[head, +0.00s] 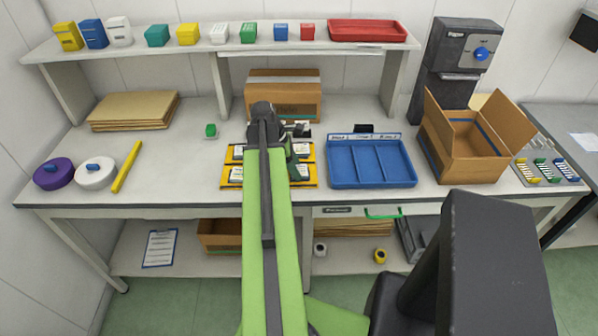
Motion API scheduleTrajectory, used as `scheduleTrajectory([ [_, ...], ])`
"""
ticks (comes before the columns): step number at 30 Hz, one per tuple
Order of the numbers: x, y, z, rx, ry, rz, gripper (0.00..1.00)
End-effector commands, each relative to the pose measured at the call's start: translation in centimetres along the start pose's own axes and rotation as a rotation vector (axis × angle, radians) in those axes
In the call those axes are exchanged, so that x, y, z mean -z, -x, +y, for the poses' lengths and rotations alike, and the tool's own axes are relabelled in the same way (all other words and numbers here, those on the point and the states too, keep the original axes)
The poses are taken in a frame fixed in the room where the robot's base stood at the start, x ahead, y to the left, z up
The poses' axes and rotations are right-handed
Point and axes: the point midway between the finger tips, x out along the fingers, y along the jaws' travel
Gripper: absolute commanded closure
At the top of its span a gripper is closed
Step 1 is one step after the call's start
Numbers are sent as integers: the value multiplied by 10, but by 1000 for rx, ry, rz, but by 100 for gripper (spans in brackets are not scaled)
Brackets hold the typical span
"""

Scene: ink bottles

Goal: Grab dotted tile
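No tile with dots can be made out. Yellow-edged trays (228,184) stand at the middle of the worktop and hold pale pieces, too small to read. My green arm crosses in front of them and hides their middle part.
A blue compartment tray (371,184) stands right of the yellow trays, with an open cardboard box (470,150) beyond. A closed carton (284,90) is behind. A small green item (211,130) is at left.

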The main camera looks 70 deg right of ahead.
Motion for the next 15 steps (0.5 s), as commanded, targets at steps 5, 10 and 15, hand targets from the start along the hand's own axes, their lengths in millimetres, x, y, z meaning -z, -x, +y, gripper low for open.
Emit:
scheduleTrajectory([
  [5, 0, 0, 0, 0, 0, 0, 90],
  [10, 0, 1, 0, 0, 0, 0, 90],
  [15, -5, 14, 0, 0, 0, 0, 90],
])
